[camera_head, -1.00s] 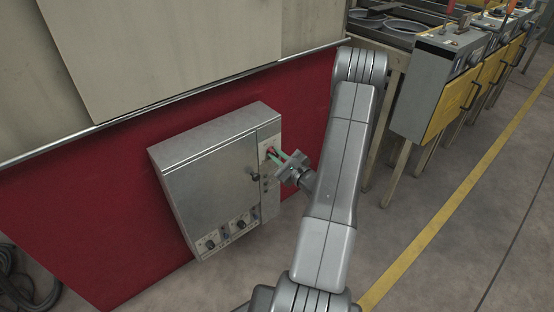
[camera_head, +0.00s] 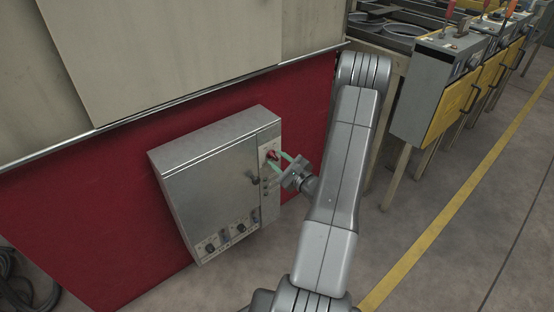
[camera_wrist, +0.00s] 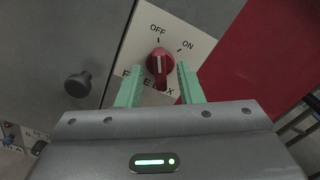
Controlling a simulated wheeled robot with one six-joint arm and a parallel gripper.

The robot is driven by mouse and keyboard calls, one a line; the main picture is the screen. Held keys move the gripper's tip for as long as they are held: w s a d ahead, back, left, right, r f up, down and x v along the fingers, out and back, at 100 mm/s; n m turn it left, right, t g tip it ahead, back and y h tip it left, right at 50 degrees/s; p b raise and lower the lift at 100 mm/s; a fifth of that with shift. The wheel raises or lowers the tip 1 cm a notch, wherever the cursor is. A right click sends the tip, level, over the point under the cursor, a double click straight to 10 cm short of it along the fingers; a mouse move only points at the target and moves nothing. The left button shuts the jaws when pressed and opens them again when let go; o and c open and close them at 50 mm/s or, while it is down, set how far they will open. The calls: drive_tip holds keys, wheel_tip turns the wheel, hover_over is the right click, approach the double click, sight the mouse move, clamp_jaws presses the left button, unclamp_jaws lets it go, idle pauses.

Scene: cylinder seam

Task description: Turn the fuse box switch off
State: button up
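The fuse box switch is a red knob (camera_wrist: 160,65) on a pale label plate (camera_wrist: 205,47) marked OFF, ON and FUSE BOX. Its white line runs nearly straight up in the wrist view and lines up with OFF. The knob also shows in the head view (camera_head: 271,155), on the right strip of the grey cabinet (camera_head: 210,175). My gripper (camera_wrist: 160,68) is open and empty. Its green fingers stand apart, one on each side of the knob in the wrist view, with a gap to it. In the head view the gripper (camera_head: 282,165) is just right of the knob.
A dark cabinet knob (camera_wrist: 78,84) sits left of the switch. The cabinet is mounted against a red panel (camera_head: 110,215). Grey and yellow machines (camera_head: 440,90) stand at the right. Open floor (camera_head: 450,240) lies at the lower right.

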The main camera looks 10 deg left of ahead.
drive_tip(key=p+v, duration=0.1)
drive_tip(key=v, duration=1.2)
drive_tip(key=shift+w+a, duration=0.1)
drive_tip(key=shift+a, duration=0.1)
drive_tip(key=b+x, duration=0.1)
drive_tip(key=x, duration=1.2)
drive_tip(key=shift+w+a, duration=0.2)
